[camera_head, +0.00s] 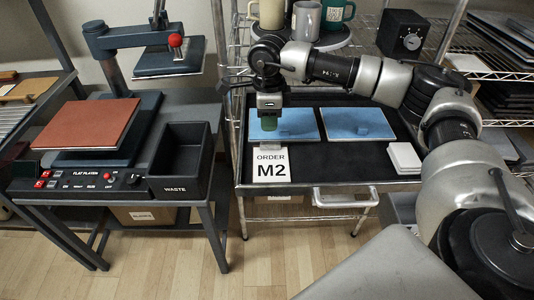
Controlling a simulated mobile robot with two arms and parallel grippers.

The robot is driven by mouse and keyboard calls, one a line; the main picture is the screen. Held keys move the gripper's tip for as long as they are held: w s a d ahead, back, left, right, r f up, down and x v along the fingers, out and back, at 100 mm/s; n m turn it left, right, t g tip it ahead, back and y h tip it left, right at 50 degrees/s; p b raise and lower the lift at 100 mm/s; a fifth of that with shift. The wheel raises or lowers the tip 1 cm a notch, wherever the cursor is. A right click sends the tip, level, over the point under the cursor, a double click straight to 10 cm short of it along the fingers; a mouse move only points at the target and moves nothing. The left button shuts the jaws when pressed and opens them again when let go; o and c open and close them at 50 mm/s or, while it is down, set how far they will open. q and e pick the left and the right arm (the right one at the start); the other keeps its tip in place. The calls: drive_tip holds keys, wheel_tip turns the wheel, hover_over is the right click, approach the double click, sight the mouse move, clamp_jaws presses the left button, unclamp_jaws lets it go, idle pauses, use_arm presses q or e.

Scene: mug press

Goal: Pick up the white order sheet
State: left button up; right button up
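The finger gap is not clear. My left gripper is not in view.
Mugs (306,20) stand on a round stand behind my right arm. A press with a red-brown platen (87,124) and a black waste bin (182,160) are at left.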

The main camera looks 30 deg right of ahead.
sight(267, 143)
wheel_tip(267, 143, down, 2)
drive_tip(key=shift+s+f, duration=0.1)
drive_tip(key=shift+s, duration=0.05)
drive_tip(key=shift+f, duration=0.3)
drive_tip(key=f, duration=0.3)
drive_tip(key=f+p, duration=0.1)
drive_tip(key=f, duration=0.1)
drive_tip(key=shift+w+a, duration=0.2)
drive_tip(key=shift+w, duration=0.15)
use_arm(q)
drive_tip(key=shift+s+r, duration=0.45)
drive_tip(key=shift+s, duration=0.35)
use_arm(e)
clamp_jaws()
